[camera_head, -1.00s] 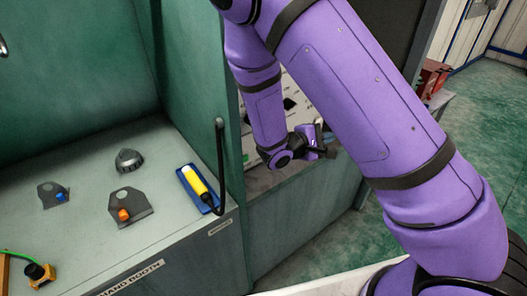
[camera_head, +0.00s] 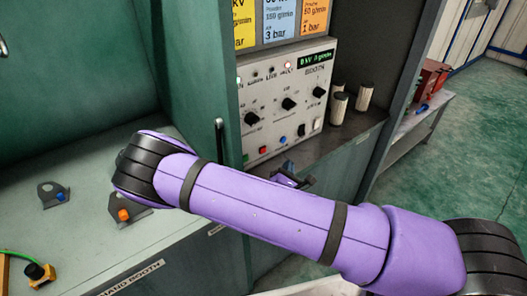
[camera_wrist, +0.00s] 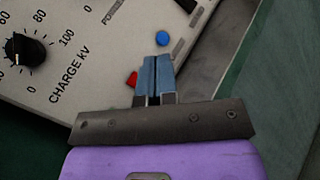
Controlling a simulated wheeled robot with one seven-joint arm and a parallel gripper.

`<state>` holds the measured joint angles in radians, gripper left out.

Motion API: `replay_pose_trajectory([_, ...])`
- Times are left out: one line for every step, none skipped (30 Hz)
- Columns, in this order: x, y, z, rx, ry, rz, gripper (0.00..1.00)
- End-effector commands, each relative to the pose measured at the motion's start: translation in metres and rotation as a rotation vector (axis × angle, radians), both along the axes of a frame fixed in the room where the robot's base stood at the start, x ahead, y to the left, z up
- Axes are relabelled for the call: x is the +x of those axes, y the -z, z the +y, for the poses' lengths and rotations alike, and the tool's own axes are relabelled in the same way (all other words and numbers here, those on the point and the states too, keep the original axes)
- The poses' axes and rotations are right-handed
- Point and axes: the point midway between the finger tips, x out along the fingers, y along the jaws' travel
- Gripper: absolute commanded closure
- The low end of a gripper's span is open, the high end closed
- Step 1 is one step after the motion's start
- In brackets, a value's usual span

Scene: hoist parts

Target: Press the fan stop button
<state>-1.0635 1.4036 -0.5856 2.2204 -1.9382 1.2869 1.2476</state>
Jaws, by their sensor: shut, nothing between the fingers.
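The grey-white control panel (camera_head: 246,140) stands in the green cabinet, with dials and a row of small buttons along its lower edge. A red button (camera_head: 263,150) and a blue button (camera_head: 283,140) show there. The label of the fan stop button is not readable. In the wrist view the red button (camera_wrist: 132,78) is just left of my gripper (camera_wrist: 155,60), partly covered by its fingers. The blue button (camera_wrist: 162,38) is just beyond the fingertips. The fingers are shut and empty. Contact with the panel cannot be told. In the head view my arm hides most of the gripper.
Black knobs (camera_head: 289,104) and a lit green display (camera_head: 314,57) are on the panel. Pale cylinders (camera_head: 338,108) stand on the shelf to its right. A black vertical handle (camera_head: 220,150) rises at the panel's left. Sensor-like parts lie on the left bench.

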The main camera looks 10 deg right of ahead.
Motion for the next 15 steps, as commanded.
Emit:
replay_pose_trajectory([0.0000,0.0050,0.0021,-0.012,-0.024,0.007,1.00])
replay_pose_trajectory([0.0001,0.0069,0.0034,-0.016,-0.034,0.009,1.00])
replay_pose_trajectory([0.0001,0.0091,0.0047,-0.020,-0.044,0.012,1.00])
replay_pose_trajectory([0.0002,0.0104,0.0054,-0.022,-0.051,0.014,1.00])
replay_pose_trajectory([0.0003,0.0115,0.0059,-0.024,-0.056,0.016,1.00])
replay_pose_trajectory([0.0003,0.0125,0.0063,-0.027,-0.062,0.018,1.00])
replay_pose_trajectory([0.0004,0.0129,0.0066,-0.027,-0.064,0.019,1.00])
replay_pose_trajectory([0.0004,0.0130,0.0067,-0.027,-0.065,0.019,1.00])
replay_pose_trajectory([0.0004,0.0131,0.0068,-0.027,-0.066,0.018,1.00])
replay_pose_trajectory([0.0005,0.0131,0.0068,-0.027,-0.065,0.019,1.00])
replay_pose_trajectory([0.0004,0.0130,0.0067,-0.027,-0.065,0.019,1.00])
replay_pose_trajectory([0.0004,0.0129,0.0067,-0.027,-0.065,0.019,1.00])
replay_pose_trajectory([0.0004,0.0129,0.0067,-0.027,-0.065,0.019,1.00])
replay_pose_trajectory([0.0004,0.0129,0.0067,-0.027,-0.064,0.019,1.00])
replay_pose_trajectory([0.0004,0.0129,0.0066,-0.027,-0.064,0.019,1.00])
